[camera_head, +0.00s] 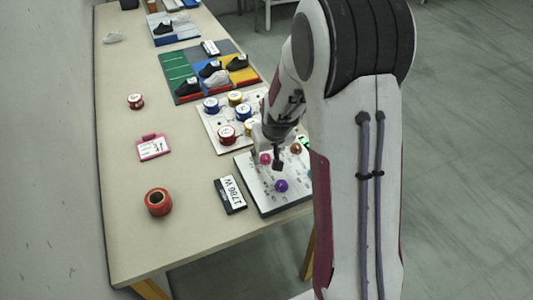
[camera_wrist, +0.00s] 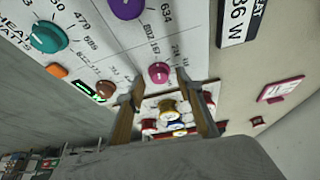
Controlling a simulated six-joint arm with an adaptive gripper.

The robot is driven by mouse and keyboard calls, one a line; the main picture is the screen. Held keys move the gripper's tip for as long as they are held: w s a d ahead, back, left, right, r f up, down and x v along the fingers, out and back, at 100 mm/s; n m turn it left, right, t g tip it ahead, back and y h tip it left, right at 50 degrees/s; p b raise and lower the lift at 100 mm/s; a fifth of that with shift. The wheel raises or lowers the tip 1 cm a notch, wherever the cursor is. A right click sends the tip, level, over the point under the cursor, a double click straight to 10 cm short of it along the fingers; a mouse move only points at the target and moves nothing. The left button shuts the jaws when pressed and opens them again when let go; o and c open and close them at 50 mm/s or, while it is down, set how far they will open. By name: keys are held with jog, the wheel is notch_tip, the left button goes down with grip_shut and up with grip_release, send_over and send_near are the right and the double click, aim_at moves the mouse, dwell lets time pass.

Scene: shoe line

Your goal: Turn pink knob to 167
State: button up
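The pink knob (camera_wrist: 159,72) sits on the white dial panel (camera_wrist: 95,50) with printed numbers around it; the numbers beside it are too small to read surely. In the head view the pink knob (camera_head: 265,158) shows at the panel's upper left, beside my gripper (camera_head: 277,163). In the wrist view my gripper (camera_wrist: 159,80) is open, one fingertip on each side of the pink knob with a gap to both. Whether the fingertips reach down around the knob or are still above it, I cannot tell.
A purple knob (camera_head: 281,185) and brown knob (camera_head: 296,148) share the panel; teal (camera_wrist: 48,37) and orange (camera_wrist: 57,71) knobs show too. The table's front left is mostly clear.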

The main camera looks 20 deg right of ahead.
jog(key=v, duration=1.2)
dwell(0.4)
jog(key=shift+f, duration=0.15)
jog(key=shift+n, duration=0.7)
jog(key=shift+x, duration=2.05)
jog(key=shift+w+d+f, duration=0.1)
jog(key=shift+d, duration=0.1)
jog(key=shift+x, duration=3.75)
jog(key=shift+a, duration=0.15)
jog(key=shift+c, duration=0.3)
grip_shut()
